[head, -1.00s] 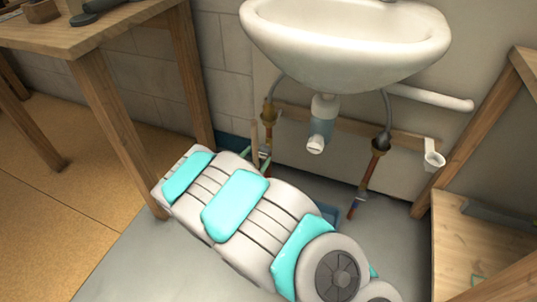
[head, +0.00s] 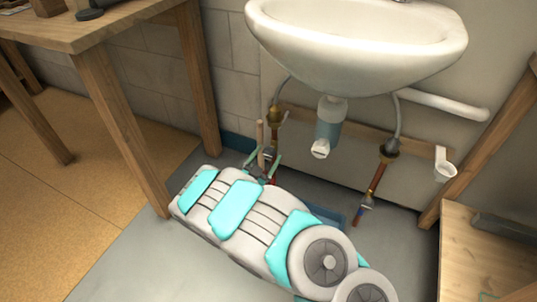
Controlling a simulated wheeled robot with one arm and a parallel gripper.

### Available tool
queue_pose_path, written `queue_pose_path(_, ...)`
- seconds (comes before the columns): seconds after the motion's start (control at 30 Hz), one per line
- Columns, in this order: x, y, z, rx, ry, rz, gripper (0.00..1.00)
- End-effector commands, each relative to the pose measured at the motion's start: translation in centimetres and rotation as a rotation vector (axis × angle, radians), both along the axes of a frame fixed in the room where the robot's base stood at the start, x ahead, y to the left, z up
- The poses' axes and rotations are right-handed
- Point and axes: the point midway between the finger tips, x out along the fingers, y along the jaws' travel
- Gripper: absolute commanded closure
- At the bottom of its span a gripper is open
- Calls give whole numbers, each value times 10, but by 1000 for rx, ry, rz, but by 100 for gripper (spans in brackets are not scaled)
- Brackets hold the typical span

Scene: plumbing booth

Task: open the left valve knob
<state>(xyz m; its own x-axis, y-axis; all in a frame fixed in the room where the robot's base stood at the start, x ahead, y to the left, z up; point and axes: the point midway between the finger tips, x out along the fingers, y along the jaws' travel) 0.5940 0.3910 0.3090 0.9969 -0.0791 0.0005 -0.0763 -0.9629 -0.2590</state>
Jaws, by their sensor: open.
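The left supply line runs down from a brass fitting (head: 275,115) under the sink. The left valve knob at its lower end is mostly hidden; only a bit of red shows beside my gripper. My gripper (head: 263,164) is at the lower end of this line, with its thin greenish fingers apart. I cannot tell whether the fingers touch the knob or stand around it. My white and teal arm covers the floor in front.
The white sink (head: 355,45) hangs above, with its drain trap (head: 328,125) between the two lines. A wooden table (head: 115,110) stands at left and a wooden frame (head: 478,150) at right. A blue tray-like thing (head: 325,212) lies on the floor, partly hidden by my arm.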

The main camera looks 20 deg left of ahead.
Motion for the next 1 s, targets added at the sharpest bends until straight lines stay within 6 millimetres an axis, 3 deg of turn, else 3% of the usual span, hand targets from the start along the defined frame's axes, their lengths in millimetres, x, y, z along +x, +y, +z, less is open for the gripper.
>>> queue_pose_path(0.2,13,-1,0,1,0,1,19)
queue_pose_path(0.5,14,-1,0,0,0,1,20)
queue_pose_path(1.0,14,-1,0,0,1,1,76)
